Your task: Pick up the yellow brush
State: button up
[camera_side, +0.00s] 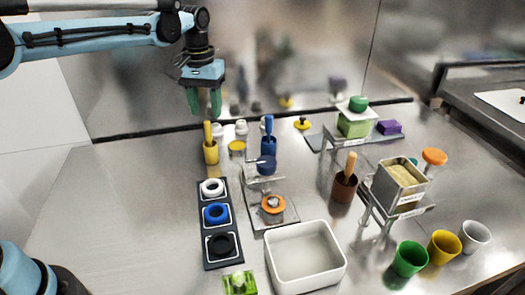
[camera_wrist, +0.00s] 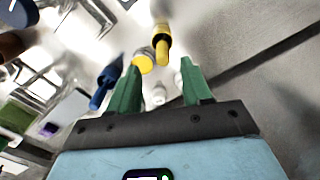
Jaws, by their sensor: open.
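The yellow brush (camera_side: 207,133) stands handle up in a yellow holder (camera_side: 211,154) at the back left of the steel counter. In the wrist view the brush (camera_wrist: 162,32) shows beyond the fingertips, close to the middle. My gripper (camera_side: 204,112) is open and empty, its green fingers pointing down. In the side view it hangs just above the top of the brush handle; the exact gap in depth is hard to tell. In the wrist view the gripper (camera_wrist: 160,66) has its two fingers apart, with nothing held between them.
A yellow-lidded jar (camera_side: 237,147) stands right of the holder. A blue brush (camera_side: 269,128) in its blue holder is farther right. A dark rack of rings (camera_side: 220,240) lies in front. A white bin (camera_side: 304,258) and a metal stand (camera_side: 400,207) occupy the front right. The left counter is clear.

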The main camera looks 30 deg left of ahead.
aim_at(209, 139)
jog(key=shift+a+f, duration=0.15)
jog(key=shift+f, duration=4.05)
grip_shut()
